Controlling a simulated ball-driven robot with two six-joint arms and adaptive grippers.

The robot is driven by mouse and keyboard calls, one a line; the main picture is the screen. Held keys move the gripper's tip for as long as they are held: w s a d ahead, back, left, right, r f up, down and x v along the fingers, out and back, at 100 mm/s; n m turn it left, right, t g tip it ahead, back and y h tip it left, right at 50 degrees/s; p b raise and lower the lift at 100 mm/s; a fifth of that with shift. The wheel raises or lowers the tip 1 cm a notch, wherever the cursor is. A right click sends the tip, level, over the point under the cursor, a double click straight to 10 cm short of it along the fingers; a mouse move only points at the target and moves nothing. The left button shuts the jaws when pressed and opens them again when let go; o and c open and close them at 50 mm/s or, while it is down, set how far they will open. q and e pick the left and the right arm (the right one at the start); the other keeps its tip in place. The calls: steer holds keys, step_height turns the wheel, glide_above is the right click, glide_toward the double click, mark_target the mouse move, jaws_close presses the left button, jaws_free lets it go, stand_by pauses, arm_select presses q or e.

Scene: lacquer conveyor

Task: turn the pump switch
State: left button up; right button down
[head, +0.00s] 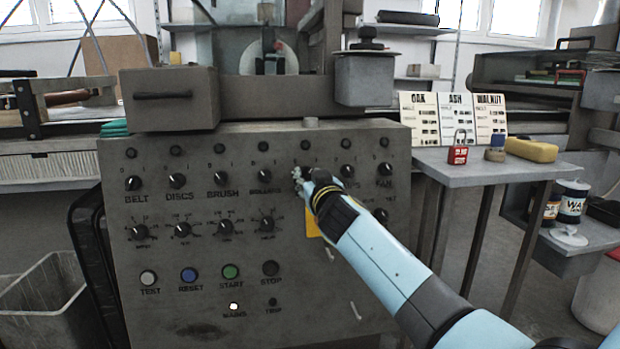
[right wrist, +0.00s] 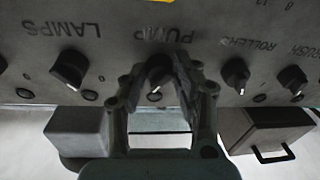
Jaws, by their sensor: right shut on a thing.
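The pump switch (right wrist: 158,70) is a black knob with a white pointer line, under the PUMP label, which reads upside down in the right wrist view. My right gripper (right wrist: 160,78) has its fingers on both sides of this knob and is shut on it. In the head view my right gripper (head: 303,182) is at the grey control panel (head: 330,260), in the upper row of knobs between ROLLERS and LAMPS, and it hides the pump switch there. My left gripper is not in view.
The rollers knob (head: 265,177) and fan knob (head: 384,170) are in the same row. Lower are a smaller dial row and the test (head: 148,278), reset, start and stop buttons. A side table (head: 450,175) holds a red padlock (head: 457,154) and a yellow case (head: 531,150).

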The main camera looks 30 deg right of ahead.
arm_select(q)
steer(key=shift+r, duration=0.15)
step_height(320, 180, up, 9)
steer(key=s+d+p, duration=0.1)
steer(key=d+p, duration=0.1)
steer(key=p, duration=0.9)
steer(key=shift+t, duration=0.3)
arm_select(e)
steer(key=shift+d+r+n+g+y, duration=0.1)
steer(key=shift+n+g+y, duration=0.2)
steer(key=shift+n, duration=1.85)
steer(key=shift+d+r+n+g+y, duration=0.15)
steer(key=shift+n+y, duration=0.2)
steer(key=shift+n, duration=1.85)
steer(key=shift+a+f+n+g+y, duration=0.1)
steer(key=shift+n+g+y, duration=0.2)
steer(key=shift+n, duration=1.85)
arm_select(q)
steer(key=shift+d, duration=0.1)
arm_select(e)
steer(key=c, duration=1)
jaws_free()
